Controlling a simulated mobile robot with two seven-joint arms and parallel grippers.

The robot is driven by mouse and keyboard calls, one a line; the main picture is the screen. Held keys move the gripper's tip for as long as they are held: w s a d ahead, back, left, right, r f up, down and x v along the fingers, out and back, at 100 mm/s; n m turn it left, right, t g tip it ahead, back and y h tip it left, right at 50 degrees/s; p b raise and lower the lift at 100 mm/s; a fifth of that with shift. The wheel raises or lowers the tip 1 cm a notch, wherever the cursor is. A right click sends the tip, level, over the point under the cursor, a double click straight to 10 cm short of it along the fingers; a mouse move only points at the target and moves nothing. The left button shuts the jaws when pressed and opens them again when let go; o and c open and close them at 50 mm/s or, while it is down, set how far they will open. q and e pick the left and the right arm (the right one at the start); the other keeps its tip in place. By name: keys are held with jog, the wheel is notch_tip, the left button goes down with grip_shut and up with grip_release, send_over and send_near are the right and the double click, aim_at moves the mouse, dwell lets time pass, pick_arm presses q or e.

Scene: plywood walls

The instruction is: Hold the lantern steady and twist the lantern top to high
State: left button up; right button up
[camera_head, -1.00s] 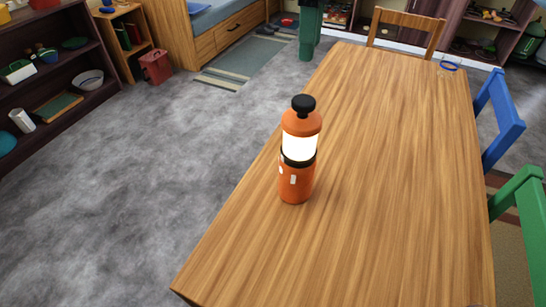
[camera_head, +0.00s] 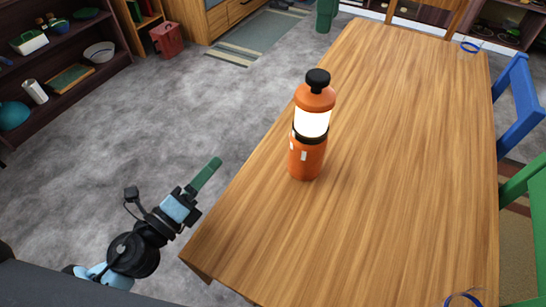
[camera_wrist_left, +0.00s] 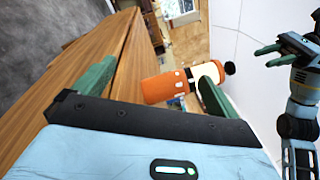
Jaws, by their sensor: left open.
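The orange lantern (camera_head: 307,160) stands upright on the wooden table, with a glowing white middle, a black band and a black top knob. It also shows in the left wrist view (camera_wrist_left: 163,88), lying sideways in the picture, partly behind one finger. My left gripper (camera_head: 207,173) is beside the table's left edge, to the left of and nearer than the lantern, not touching it. In the left wrist view its green fingers (camera_wrist_left: 157,76) are apart and empty. My right gripper (camera_wrist_left: 270,55) shows at the right of that view, its green fingers apart, with nothing between them.
The wooden table (camera_head: 400,170) is mostly bare around the lantern. Blue rings lie at its far right corner (camera_head: 470,47) and near right corner (camera_head: 462,299). A blue chair (camera_head: 518,105) and a green chair (camera_head: 520,185) stand along its right side.

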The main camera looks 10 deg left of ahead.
aim_at(291, 158)
pick_arm(q)
jog(key=w+d+m+g+h, duration=0.1)
jog(key=d+m+g+h, duration=0.1)
jog(key=d+m, duration=0.2)
jog(key=w+d+r+m+g+h, duration=0.1)
jog(key=d+m+g+h, duration=0.1)
jog(key=d+m+g, duration=0.1)
jog(key=w+d+r+m+g+h, duration=0.1)
jog(key=d+m+g+h, duration=0.1)
jog(key=d+m, duration=0.4)
jog(key=shift+m+g, duration=0.3)
jog(key=shift+m, duration=0.4)
jog(key=w+m+g+y, duration=0.1)
jog(key=w+d+f+m, duration=0.1)
jog(key=shift+w+d+f+m+g+y, duration=0.1)
jog(key=shift+w+f+m+g+y, duration=0.15)
jog(key=shift+m+g+y, duration=0.15)
jog(key=shift+w+f+m+y, duration=0.25)
jog(key=shift+w+m+y, duration=0.15)
jog(key=shift+w+y, duration=0.2)
jog(key=shift+x, duration=3.8)
